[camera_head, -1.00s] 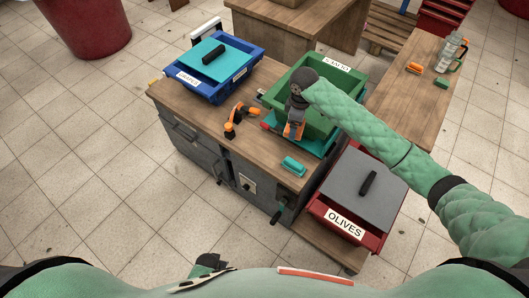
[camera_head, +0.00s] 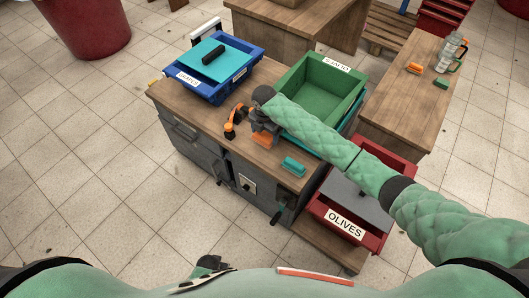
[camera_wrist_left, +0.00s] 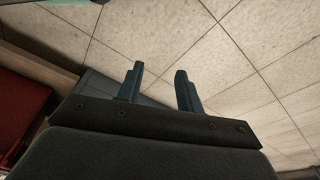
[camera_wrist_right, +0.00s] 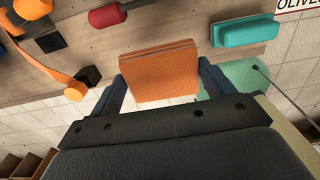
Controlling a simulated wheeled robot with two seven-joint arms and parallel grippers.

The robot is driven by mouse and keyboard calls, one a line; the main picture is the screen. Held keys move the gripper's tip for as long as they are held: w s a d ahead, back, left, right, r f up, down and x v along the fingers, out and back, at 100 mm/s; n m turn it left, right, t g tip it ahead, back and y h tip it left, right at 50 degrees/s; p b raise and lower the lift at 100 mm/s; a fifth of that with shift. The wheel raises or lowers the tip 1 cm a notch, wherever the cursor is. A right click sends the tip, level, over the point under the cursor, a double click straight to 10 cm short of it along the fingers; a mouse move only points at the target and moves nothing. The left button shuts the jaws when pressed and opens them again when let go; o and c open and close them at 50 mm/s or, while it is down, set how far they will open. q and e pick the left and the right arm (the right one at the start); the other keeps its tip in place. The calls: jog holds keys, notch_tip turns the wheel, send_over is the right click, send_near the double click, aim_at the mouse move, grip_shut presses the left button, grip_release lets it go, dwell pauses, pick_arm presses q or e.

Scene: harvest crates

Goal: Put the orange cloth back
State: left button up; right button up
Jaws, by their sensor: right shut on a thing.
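The orange cloth (camera_wrist_right: 160,72), a folded flat pad, sits between the fingers of my right gripper (camera_wrist_right: 160,85) in the right wrist view. In the head view my right gripper (camera_head: 263,128) is over the front part of the wooden bench, in front of the green crate, with the orange cloth (camera_head: 262,139) just below it. Whether the cloth touches the bench is unclear. Another orange pad (camera_head: 414,68) lies on the side table at the right.
A teal pad (camera_head: 293,166) lies right of my right gripper on the bench (camera_head: 210,118); an orange-and-black tool (camera_head: 232,126) is close on the left. The blue crate (camera_head: 238,87), green crate (camera_head: 300,98) and red olives crate (camera_head: 372,240) stand around. Bare bench lies in front.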

pick_arm(q)
jog(key=shift+s+a, duration=0.15)
jog(key=shift+a, duration=0.05)
pick_arm(e)
jog(key=shift+f, duration=0.15)
jog(key=p, duration=0.2)
send_over(264, 152)
notch_tip(264, 152, down, 5)
jog(key=shift+d+f, duration=0.1)
notch_tip(264, 152, down, 3)
jog(key=shift+f+p, duration=0.15)
jog(key=shift+p, duration=0.65)
jog(key=shift+f, duration=0.4)
pick_arm(q)
jog(key=s+a+f, duration=0.2)
jog(key=s+f, duration=0.2)
jog(key=f, duration=0.3)
jog(key=shift+s+a+t, duration=0.15)
jog(key=shift+s+t, duration=0.05)
jog(key=shift+t, duration=0.1)
jog(key=shift+f, duration=0.1)
pick_arm(e)
jog(key=shift+f, duration=0.2)
jog(key=o, duration=0.8)
pick_arm(q)
jog(key=shift+w, duration=0.1)
